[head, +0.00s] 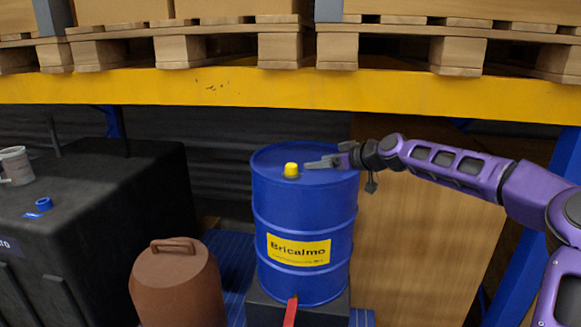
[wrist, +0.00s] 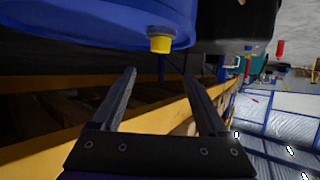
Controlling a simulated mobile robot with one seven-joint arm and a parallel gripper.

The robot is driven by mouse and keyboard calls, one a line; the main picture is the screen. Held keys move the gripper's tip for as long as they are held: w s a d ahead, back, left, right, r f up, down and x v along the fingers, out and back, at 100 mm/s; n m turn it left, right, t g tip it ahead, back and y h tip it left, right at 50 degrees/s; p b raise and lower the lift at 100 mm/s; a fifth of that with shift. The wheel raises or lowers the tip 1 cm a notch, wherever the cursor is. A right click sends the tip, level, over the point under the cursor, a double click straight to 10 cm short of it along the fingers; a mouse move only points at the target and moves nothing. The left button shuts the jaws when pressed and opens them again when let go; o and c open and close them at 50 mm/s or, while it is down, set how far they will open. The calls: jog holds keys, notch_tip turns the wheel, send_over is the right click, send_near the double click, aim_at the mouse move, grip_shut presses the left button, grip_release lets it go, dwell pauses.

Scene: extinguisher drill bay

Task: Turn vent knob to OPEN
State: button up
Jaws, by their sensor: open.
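The yellow vent knob (head: 291,170) stands on the top of the blue drum (head: 268,210), which has a yellow "Bricalmo" label. My gripper (head: 312,164) reaches in from the right over the drum top, with its fingertips just right of the knob. In the wrist view the picture is upside down: the knob (wrist: 160,43) hangs from the drum (wrist: 90,25) beyond the open fingertips (wrist: 160,74), roughly in line with the gap between them. The fingers are apart, empty, and do not appear to touch the knob. No OPEN marking is readable.
A yellow rack beam (head: 210,88) with loaded pallets (head: 190,48) runs above the drum. A black tank (head: 130,200) with a blue cap (head: 43,203) stands left. A brown jug (head: 178,285) is front left. A red bar (head: 290,312) is at the drum's foot.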

aim_at(292, 165)
jog(key=x, duration=1.3)
jog(key=shift+f, duration=0.1)
grip_shut()
